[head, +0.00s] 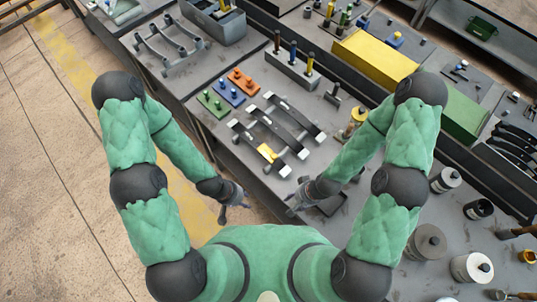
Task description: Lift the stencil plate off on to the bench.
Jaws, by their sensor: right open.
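My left gripper (236,210) hangs at the bench's front left edge, its fingers apart and empty. My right gripper (291,204) is open and empty, near the bench's front edge. A rack with dark curved strips and silver end blocks (278,124) lies on the bench beyond both grippers. A small yellow piece (267,153) sits on its near part. Green (215,103), blue (231,92) and orange (243,80) plates with small knobs lie just left of and behind the rack. I cannot tell which piece is the stencil plate. Neither gripper touches any of these.
A grey block with upright tools (290,70) stands behind the rack. A long yellow box (375,58) and a green box (464,113) are at the right. Several cans and spools (430,242) stand at the lower right.

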